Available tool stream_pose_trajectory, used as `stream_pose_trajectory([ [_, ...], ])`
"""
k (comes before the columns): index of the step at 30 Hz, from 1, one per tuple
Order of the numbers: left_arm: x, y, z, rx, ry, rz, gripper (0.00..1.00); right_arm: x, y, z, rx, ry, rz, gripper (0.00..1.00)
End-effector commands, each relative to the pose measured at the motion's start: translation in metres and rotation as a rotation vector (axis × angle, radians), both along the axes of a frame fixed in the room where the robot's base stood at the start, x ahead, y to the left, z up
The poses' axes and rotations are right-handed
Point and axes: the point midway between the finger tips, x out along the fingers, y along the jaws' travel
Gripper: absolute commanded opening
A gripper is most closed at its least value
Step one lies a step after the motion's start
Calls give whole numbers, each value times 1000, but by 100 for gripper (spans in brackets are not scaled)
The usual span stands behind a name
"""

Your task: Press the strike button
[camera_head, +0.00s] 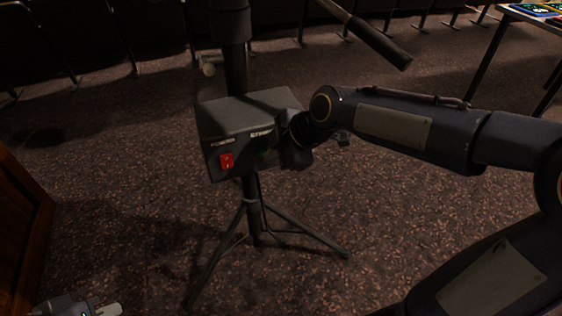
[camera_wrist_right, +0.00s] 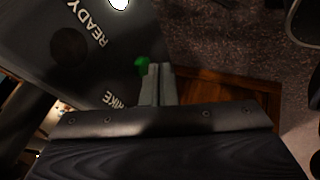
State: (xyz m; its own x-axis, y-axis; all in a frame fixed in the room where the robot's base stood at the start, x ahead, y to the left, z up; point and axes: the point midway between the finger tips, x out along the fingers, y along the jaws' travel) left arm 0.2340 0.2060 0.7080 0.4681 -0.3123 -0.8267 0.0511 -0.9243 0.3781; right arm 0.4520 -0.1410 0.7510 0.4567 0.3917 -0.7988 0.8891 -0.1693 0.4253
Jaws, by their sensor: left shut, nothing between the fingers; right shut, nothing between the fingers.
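A dark control box (camera_head: 232,120) stands on a tripod in the head view. Its front carries a red power switch (camera_head: 226,160) and the label STRIKE. The green strike button (camera_wrist_right: 142,64) shows in the right wrist view by the partly hidden STRIKE label. My right gripper (camera_wrist_right: 158,68) is shut and empty, with its fingertips right beside the green button. I cannot tell whether they touch it. My left gripper (camera_head: 106,310) is shut and empty at the bottom left edge, far from the box.
The tripod legs (camera_head: 254,225) spread on the speckled carpet. A dark pole and a slanted handle (camera_head: 380,42) are behind and above the box. Wooden furniture (camera_head: 22,220) is at the left, a table (camera_head: 510,12) at the upper right. Chairs line the back.

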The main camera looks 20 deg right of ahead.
Motion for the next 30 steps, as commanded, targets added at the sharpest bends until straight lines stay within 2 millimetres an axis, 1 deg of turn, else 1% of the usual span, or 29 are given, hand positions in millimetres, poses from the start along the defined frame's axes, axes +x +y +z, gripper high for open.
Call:
stream_pose_trajectory([
  [3, 0, 0, -1, 0, 0, 0, 0, 5, 0, 0, 0, 0, 0, 0],
  [13, 0, 0, -1, 0, 0, 0, 0, 6, 0, 0, 0, 0, -1, 0],
  [19, 0, 0, -1, 0, 0, 0, 0, 24, 1, 0, 1, 0, 0, 0],
  [30, 0, 0, -1, 0, 0, 0, 0, 25, 1, 1, 2, -7, -4, 0],
])
